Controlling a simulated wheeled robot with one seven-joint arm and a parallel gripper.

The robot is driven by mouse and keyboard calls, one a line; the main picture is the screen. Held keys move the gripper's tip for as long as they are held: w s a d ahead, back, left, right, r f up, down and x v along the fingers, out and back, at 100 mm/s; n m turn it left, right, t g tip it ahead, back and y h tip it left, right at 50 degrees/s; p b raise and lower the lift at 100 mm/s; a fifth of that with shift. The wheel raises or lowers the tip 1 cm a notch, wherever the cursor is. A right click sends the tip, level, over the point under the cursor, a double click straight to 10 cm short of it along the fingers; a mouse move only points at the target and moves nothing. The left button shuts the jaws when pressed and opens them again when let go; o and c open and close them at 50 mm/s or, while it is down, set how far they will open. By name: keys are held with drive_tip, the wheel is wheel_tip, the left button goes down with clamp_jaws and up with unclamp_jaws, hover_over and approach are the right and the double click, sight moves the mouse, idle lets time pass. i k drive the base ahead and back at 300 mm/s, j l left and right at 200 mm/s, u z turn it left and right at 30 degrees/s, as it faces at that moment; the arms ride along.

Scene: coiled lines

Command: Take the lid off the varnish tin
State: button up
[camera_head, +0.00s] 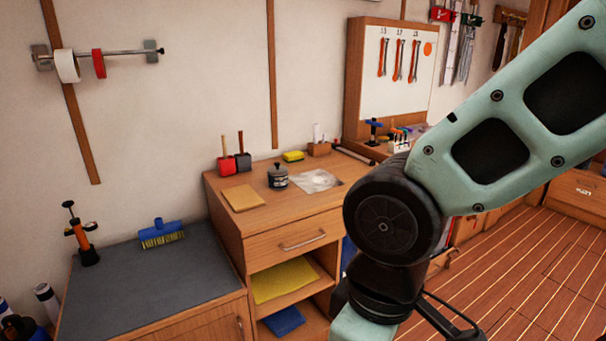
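A small dark tin (278,180) with a black top stands upright on the wooden cabinet, and it looks like the varnish tin. A knob-like shape shows on its top, and the lid appears to be on. Its label is too small to read. My arm comes in from the right side of the view and bends down in front of the cabinet's right part. My gripper is outside the view, below the bottom edge, so its state does not show.
Around the tin on the cabinet top (262,220) are a tan sheet (243,198), a clear crumpled sheet (316,181), a yellow sponge (293,156) and red and black pots (234,164). A lower grey worktop (150,285) at left holds a blue brush (161,234).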

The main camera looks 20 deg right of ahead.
sight(278, 169)
drive_tip(key=i+l+u, duration=0.3)
drive_tip(key=i, duration=0.35)
drive_tip(key=i+l+u, duration=0.2)
drive_tip(key=i+u, duration=0.15)
drive_tip(key=i, duration=0.25)
drive_tip(key=i+l+u, duration=0.3)
drive_tip(key=i+l, duration=0.2)
drive_tip(key=i, duration=0.1)
